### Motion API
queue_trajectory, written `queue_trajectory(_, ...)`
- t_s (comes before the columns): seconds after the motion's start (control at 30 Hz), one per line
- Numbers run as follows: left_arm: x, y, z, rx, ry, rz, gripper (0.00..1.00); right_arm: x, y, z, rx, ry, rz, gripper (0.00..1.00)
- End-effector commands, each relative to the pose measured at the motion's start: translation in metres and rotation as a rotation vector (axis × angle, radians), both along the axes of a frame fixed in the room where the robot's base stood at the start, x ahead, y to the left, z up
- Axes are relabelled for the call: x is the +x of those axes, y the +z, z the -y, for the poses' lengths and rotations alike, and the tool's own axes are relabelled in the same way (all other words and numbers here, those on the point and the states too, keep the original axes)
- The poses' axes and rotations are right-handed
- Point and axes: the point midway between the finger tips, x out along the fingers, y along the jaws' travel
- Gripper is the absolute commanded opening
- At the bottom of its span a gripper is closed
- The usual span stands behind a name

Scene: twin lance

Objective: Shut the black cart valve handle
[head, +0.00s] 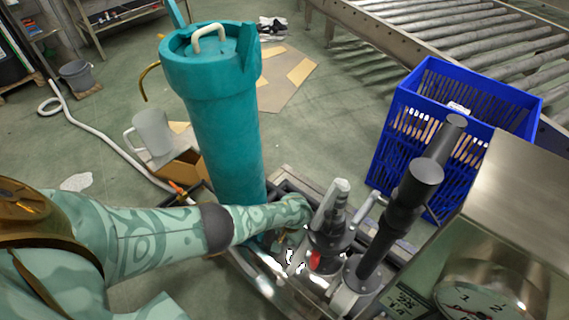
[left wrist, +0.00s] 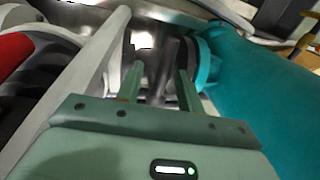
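My left gripper (left wrist: 160,85) points down into the cart (head: 235,262) between the teal cylinder (head: 225,140) and the grey-black valve fitting (head: 328,240). Its two green fingers are apart in the left wrist view, with blurred metal beyond the gap. A dark curved piece (left wrist: 188,55) shows behind the right finger, beside the teal ring; I cannot tell whether it is the black valve handle or whether a finger touches it. In the head view the left forearm hides part of the cart. A red part (head: 315,260) sits on the fitting. My right gripper is not in view.
A pale bar (left wrist: 85,75) runs close along the left of the left gripper. Dark upright tubes (head: 400,205) and a metal box with a gauge (head: 485,300) stand at the right. A blue crate (head: 385,140) is behind them, near a roller conveyor (head: 440,50).

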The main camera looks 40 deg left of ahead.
Motion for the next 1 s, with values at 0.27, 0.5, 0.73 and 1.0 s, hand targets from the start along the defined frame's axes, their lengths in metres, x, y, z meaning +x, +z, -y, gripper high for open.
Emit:
queue_trajectory(0.27, -0.002, -0.001, -0.002, 0.003, -0.001, -0.005, 0.37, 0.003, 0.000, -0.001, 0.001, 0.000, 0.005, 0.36)
queue_trajectory(0.5, -0.003, -0.001, -0.003, 0.005, -0.009, -0.006, 0.37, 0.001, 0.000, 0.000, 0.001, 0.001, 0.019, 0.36)
queue_trajectory(0.73, -0.005, -0.001, -0.015, 0.007, -0.206, -0.008, 0.37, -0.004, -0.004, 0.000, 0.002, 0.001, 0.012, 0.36)
queue_trajectory(1.0, 0.001, -0.006, -0.038, 0.006, -0.672, -0.014, 0.37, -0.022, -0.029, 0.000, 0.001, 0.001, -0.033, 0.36)
